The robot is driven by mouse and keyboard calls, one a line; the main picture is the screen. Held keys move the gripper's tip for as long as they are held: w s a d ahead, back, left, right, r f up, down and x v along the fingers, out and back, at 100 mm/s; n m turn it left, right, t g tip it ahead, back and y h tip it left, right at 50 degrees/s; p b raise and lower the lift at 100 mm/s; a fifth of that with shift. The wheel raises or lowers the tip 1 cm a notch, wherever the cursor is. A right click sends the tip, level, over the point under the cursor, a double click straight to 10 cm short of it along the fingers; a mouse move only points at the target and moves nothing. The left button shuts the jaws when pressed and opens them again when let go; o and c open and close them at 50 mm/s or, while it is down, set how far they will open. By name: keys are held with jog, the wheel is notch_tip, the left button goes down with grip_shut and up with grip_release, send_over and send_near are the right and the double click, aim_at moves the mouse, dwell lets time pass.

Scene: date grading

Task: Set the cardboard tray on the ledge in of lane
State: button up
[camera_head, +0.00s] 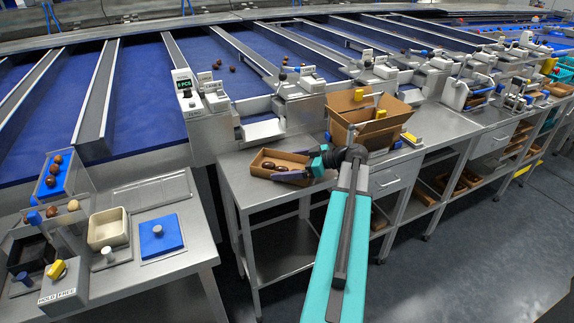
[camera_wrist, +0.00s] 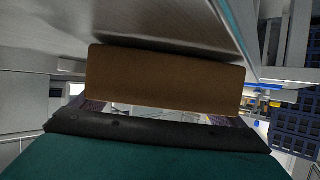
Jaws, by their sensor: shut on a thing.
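The cardboard tray (camera_head: 262,171) is a shallow brown box with a few dark dates in it, over the near steel table by the lanes. My gripper (camera_head: 305,168) is shut on its right side. In the wrist view the tray's brown wall (camera_wrist: 165,80) fills the middle, between my finger ends (camera_wrist: 165,112). I cannot tell whether the tray touches the table. A pale ledge (camera_head: 262,131) juts from the lane front just behind the tray, below a machine housing. The tray is in front of it, not on it.
A counter unit with a green display (camera_head: 183,84) rises at the back left. A separate table with a cream bin (camera_head: 108,228) and blue pad (camera_head: 160,236) lies front left.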

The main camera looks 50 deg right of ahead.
jog(key=shift+f, duration=0.1)
jog(key=o, duration=0.7)
jog(key=b+v, duration=0.2)
jog(key=v, duration=1)
dwell(0.7)
